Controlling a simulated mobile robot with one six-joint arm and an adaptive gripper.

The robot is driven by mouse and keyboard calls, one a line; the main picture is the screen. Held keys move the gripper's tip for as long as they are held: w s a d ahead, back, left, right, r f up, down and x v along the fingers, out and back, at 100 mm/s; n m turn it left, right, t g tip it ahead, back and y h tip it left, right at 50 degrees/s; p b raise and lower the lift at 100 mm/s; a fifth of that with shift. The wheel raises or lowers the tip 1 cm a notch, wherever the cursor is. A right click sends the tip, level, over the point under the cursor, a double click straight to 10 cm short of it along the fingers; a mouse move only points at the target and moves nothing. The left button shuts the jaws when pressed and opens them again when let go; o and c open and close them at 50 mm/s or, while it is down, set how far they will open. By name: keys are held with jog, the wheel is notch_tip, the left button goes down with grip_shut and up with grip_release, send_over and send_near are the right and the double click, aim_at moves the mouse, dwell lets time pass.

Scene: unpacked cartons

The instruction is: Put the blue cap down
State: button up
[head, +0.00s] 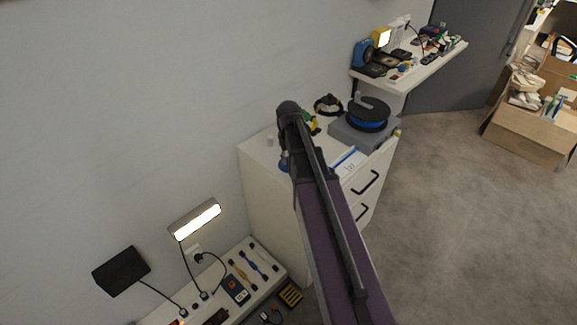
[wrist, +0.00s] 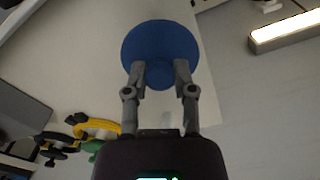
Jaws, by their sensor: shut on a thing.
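The blue cap (wrist: 160,40) is a round blue disc with a narrower stub, at the top middle of the wrist view. My gripper (wrist: 159,73) is shut on that stub, one finger on each side. In the head view a small blue part (head: 284,162) shows at the left edge of my arm, above the white cabinet top (head: 258,150); it looks like the cap. My arm hides most of the gripper there. I cannot tell whether the cap touches the surface.
A grey box with a blue-and-black spool (head: 368,114) stands at the cabinet's right. A white sheet with a blue edge (head: 348,162) lies near the front. The cabinet's left top is mostly bare. A lit lamp (head: 195,219) is lower left.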

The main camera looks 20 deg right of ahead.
jog(key=shift+f+b, duration=0.6)
jog(key=shift+f, duration=0.35)
jog(key=shift+f, duration=0.15)
jog(key=o, duration=0.9)
notch_tip(320, 180, up, 12)
jog(key=p, duration=1.2)
jog(key=shift+r, duration=0.2)
